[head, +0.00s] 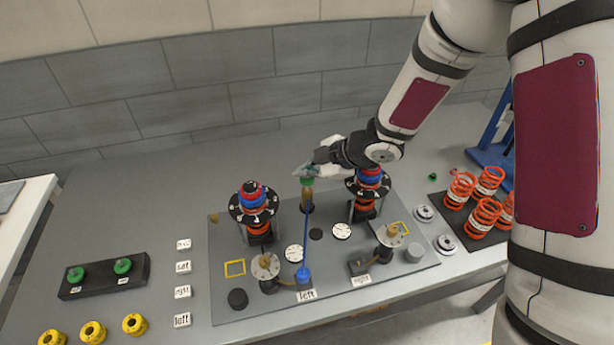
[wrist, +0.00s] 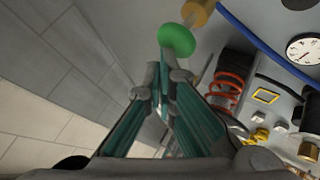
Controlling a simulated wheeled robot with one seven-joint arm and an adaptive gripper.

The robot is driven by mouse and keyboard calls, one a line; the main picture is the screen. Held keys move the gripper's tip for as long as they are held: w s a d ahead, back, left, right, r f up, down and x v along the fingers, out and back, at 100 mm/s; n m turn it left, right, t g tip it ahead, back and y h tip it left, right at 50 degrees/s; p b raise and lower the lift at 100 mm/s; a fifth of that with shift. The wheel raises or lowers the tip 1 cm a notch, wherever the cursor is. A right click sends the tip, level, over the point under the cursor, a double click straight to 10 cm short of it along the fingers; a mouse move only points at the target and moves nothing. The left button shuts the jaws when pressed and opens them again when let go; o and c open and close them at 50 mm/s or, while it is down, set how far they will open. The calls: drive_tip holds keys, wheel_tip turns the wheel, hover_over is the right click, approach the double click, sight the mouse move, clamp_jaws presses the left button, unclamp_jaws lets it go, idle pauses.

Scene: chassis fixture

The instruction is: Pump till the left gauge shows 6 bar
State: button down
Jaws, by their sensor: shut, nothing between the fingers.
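The pump (head: 307,200) stands upright at the back middle of the grey fixture board, with a brass body and a green knob (head: 307,181) on top. The green knob also shows in the wrist view (wrist: 177,40), just beyond my fingertips. My gripper (head: 300,171) is shut and empty, its tips right above the knob; I cannot tell whether they touch it. The left gauge (head: 294,253) is a white dial behind the "left" label (head: 307,295); its reading is too small to tell. A similar right gauge (head: 341,231) sits beside it. One dial (wrist: 305,50) shows in the wrist view.
A blue hose (head: 306,240) runs from the pump to a blue connector (head: 303,275) near the "left" label. Spring struts stand left (head: 256,215) and right (head: 366,195) of the pump. Loose orange springs (head: 483,215) stand at right; yellow rings (head: 93,331) lie front left.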

sight(306, 181)
drive_tip(key=shift+s+d+f+b, duration=0.1)
drive_tip(key=shift+s+f+b, duration=0.1)
drive_tip(key=shift+f, duration=0.35)
drive_tip(key=shift+s+f+b, duration=0.1)
drive_tip(key=shift+f+b, duration=0.05)
drive_tip(key=shift+f, duration=0.35)
idle(0.4)
drive_tip(key=shift+d+f, duration=0.2)
drive_tip(key=shift+f, duration=0.2)
idle(0.8)
drive_tip(key=shift+w+r, duration=0.1)
drive_tip(key=shift+w+d+r+p, duration=0.15)
drive_tip(key=shift+w+r+p, duration=0.1)
drive_tip(key=shift+r, duration=0.4)
drive_tip(key=shift+w+d+r+p, duration=0.1)
drive_tip(key=shift+d+r+p, duration=0.1)
drive_tip(key=shift+r, duration=0.45)
drive_tip(key=shift+a+r, duration=0.15)
drive_tip(key=shift+a, duration=0.05)
drive_tip(key=shift+s+a+r, duration=0.1)
wheel_tip(306, 181, up, 2)
drive_tip(key=shift+a+r+p, duration=0.1)
drive_tip(key=shift+p, duration=0.4)
drive_tip(key=shift+r+p, duration=0.55)
drive_tip(key=shift+r, duration=0.85)
